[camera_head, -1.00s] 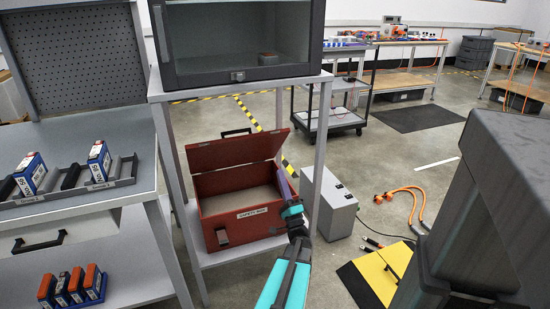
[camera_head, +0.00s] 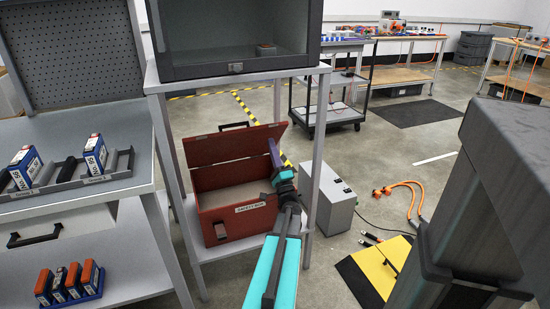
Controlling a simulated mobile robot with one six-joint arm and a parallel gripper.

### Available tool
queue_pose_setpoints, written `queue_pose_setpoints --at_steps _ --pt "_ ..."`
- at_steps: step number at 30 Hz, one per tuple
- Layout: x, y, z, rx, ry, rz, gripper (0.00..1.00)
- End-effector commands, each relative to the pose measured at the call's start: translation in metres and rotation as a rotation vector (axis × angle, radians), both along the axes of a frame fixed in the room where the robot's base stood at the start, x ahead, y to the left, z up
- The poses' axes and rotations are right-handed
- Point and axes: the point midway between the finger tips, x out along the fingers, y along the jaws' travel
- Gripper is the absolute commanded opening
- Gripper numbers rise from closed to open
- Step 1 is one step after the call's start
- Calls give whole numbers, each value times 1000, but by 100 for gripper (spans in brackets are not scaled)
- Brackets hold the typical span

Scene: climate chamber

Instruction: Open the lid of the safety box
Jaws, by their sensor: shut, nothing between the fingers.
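The red safety box (camera_head: 232,222) sits on the lower shelf of the grey stand, its label on the front. Its lid (camera_head: 228,147) stands open, raised at the back of the box, and part of the interior shows. My gripper (camera_head: 272,146) is shut and empty, with its tip in front of the lid's right part. My wrist hides the right part of the box. Whether the gripper touches the lid, I cannot tell.
A glass-fronted chamber (camera_head: 238,38) stands on the stand's top, above the box. Stand legs (camera_head: 318,150) flank the box. A grey case (camera_head: 328,198) stands on the floor to the right. A workbench (camera_head: 80,150) with battery modules is at left.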

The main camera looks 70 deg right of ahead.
Motion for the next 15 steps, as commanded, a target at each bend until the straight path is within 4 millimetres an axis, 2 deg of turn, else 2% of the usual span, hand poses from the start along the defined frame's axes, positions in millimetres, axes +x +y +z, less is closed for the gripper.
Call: queue_pose_setpoints --at_steps 7,15 --pt "13 -17 15 -1 -1 0 0" --pt "19 -23 24 0 0 -1 0"
